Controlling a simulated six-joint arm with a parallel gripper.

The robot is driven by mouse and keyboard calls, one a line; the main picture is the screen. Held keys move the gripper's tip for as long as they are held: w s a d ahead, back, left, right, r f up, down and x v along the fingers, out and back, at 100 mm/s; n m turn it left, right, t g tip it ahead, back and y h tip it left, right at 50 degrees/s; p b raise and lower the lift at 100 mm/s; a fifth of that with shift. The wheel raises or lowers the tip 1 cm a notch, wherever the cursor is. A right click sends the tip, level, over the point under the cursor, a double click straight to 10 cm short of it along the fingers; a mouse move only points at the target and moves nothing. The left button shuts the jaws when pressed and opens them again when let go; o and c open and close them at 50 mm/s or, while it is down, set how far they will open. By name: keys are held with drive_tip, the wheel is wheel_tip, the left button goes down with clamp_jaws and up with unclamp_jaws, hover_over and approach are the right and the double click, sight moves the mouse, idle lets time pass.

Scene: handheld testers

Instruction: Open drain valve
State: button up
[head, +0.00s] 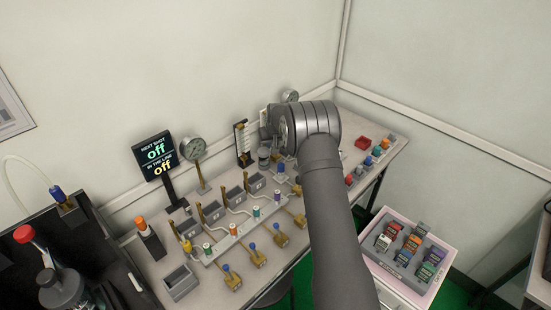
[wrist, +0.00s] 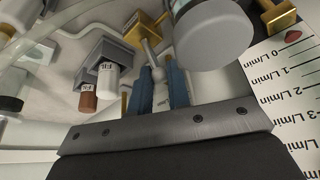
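In the wrist view, the two blue fingers of my gripper (wrist: 158,80) stand on either side of a small grey lever with a rounded end (wrist: 157,72). The gap between the fingers is narrow. I cannot tell whether they press on the lever. The lever runs up toward a brass valve body (wrist: 142,27), which I take for the drain valve; no label on it is readable. In the head view, my wrist covers the fingers and the lever at the far part of the bench.
Close by in the wrist view are a large grey cylinder (wrist: 212,35), a flow scale (wrist: 285,90) and brown and white capped vials (wrist: 106,82). In the head view, a gauge (head: 192,148), a display reading "off" (head: 156,155) and brass valves (head: 281,238) crowd the bench.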

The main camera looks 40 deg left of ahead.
drive_tip(key=shift+d, duration=0.15)
idle(0.5)
drive_tip(key=shift+d, duration=1.8)
drive_tip(key=o, duration=1.2)
drive_tip(key=shift+c, duration=0.2)
drive_tip(key=shift+s+a, duration=0.1)
drive_tip(key=shift+s, duration=0.1)
